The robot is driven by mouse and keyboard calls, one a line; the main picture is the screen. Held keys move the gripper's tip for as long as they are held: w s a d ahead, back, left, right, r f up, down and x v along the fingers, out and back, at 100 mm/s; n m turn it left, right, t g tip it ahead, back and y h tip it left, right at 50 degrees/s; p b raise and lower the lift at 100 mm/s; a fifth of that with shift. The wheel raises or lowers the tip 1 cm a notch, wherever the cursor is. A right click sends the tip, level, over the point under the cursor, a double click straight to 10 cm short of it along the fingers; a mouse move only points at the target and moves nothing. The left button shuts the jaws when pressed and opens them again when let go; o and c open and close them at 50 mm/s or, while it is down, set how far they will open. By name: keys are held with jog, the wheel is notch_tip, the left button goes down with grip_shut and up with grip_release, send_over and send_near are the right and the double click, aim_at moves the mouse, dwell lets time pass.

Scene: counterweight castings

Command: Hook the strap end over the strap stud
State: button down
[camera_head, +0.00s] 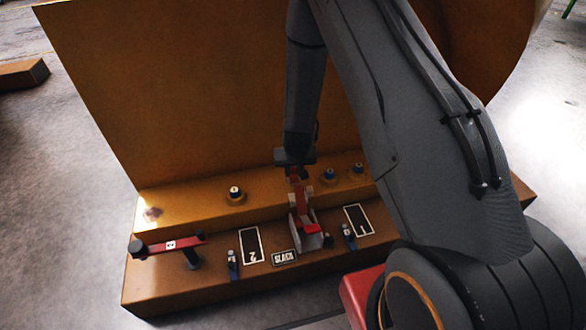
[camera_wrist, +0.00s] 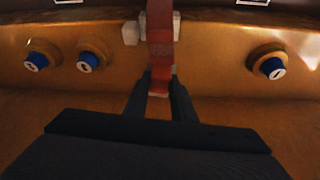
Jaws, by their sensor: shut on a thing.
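My gripper (camera_head: 298,178) is over the middle of the orange ledge, its jaws shut on a red strap (camera_head: 302,204). In the wrist view the strap (camera_wrist: 160,45) runs up from between my gripper's dark fingers (camera_wrist: 160,82). In the head view the strap runs down to a grey bracket with a red top (camera_head: 310,228). Blue-capped studs stand on the ledge: one to the left (camera_head: 235,193) and two to the right (camera_head: 329,174) (camera_head: 358,168). The frames do not show which is the strap stud. The strap's very end is partly hidden by the fingers.
A red bar (camera_head: 170,244) with dark knobs sits at the lower step's left end. Labels "2" (camera_head: 251,246), "SLACK" (camera_head: 284,257) and "1" (camera_head: 359,220) mark the step, with small blue-and-black fittings (camera_head: 232,264) beside them. A tall orange wall (camera_head: 190,90) rises behind the ledge.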

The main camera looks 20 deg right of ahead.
aim_at(294, 179)
jog(key=shift+f+b, duration=1.35)
jog(key=shift+f, duration=1.15)
jog(key=c, duration=1.4)
grip_release()
jog(key=p+v, duration=0.2)
jog(key=v, duration=0.5)
jog(key=shift+s+r, duration=0.15)
jog(key=shift+r, duration=0.25)
